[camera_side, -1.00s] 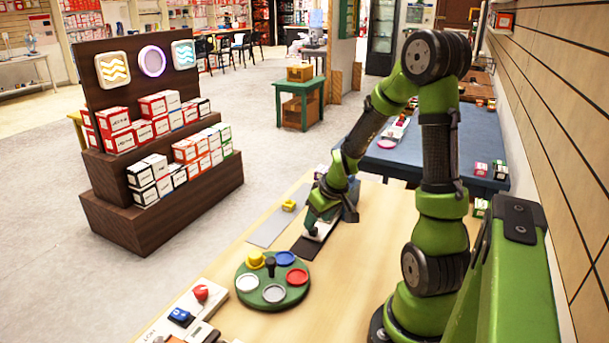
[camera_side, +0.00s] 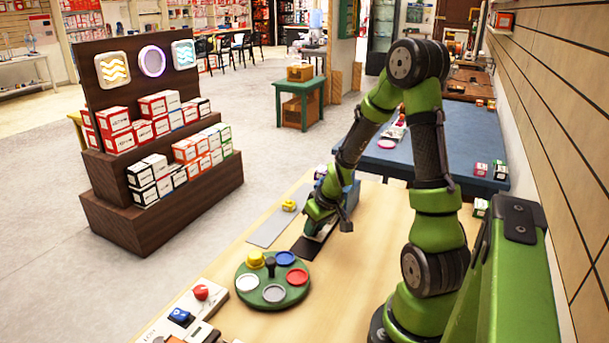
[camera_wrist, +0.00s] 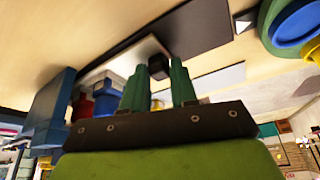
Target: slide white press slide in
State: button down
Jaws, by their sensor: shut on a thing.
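In the wrist view, my gripper (camera_wrist: 157,78) has its two green fingers closed on a small dark handle (camera_wrist: 158,67) at the end of the white press slide (camera_wrist: 138,52). The slide lies low over a dark mat (camera_wrist: 202,40), its other end toward the blue press (camera_wrist: 52,103). How far it sits inside the press is hidden. In the side view, my gripper (camera_side: 318,223) leans down at the near end of the press (camera_side: 350,196). My wrist covers much of the slide there.
A green turntable (camera_side: 257,300) with coloured round dishes stands nearer the camera. A grey strip (camera_side: 270,228) with a yellow piece (camera_side: 289,206) lies to the left. A panel with a red button (camera_side: 201,292) is at the front left. The table right of the press is clear.

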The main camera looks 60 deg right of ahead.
jog(key=shift+d, duration=3.3)
jog(key=c, duration=0.9)
grip_release()
jog(key=v, duration=1.7)
jog(key=shift+f, duration=0.1)
